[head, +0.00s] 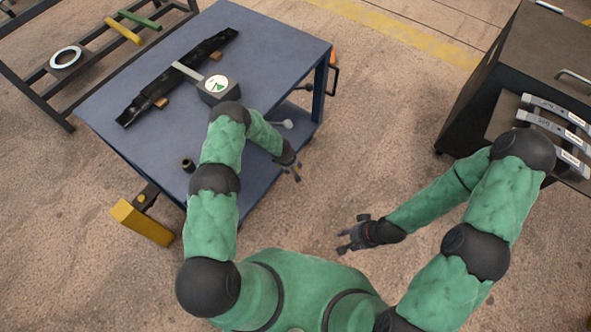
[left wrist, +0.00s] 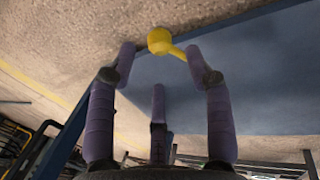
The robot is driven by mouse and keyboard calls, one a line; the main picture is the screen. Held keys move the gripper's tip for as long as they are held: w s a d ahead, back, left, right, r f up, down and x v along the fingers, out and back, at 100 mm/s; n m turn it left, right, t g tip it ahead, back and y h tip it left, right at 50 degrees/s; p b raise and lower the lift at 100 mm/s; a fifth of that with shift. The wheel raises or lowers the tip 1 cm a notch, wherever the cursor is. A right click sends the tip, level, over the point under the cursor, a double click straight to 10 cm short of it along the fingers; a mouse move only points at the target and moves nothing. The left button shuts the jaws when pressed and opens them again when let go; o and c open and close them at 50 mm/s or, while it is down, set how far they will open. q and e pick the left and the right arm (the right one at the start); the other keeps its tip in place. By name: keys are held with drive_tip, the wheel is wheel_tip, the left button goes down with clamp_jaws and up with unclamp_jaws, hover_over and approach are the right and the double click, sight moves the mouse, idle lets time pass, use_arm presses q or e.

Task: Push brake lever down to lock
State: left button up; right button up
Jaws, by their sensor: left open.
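A lever with a round yellow knob (left wrist: 160,41) and a short yellow stem shows in the left wrist view; it looks like the brake lever. It lies between and slightly beyond the tips of my left gripper (left wrist: 158,60), whose fingers are spread. I cannot tell whether they touch it. My right gripper (head: 347,235) is open and empty above the floor.
A long black leaf spring (head: 150,98) and a grey gauge-like box (head: 216,88) lie on the cart. A dark cabinet (head: 470,110) with grey springs stands right. The floor between is clear.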

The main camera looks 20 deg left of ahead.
sight(295, 169)
use_arm(q)
drive_tip(key=b+x, duration=0.3)
drive_tip(key=x, duration=0.4)
clamp_jaws()
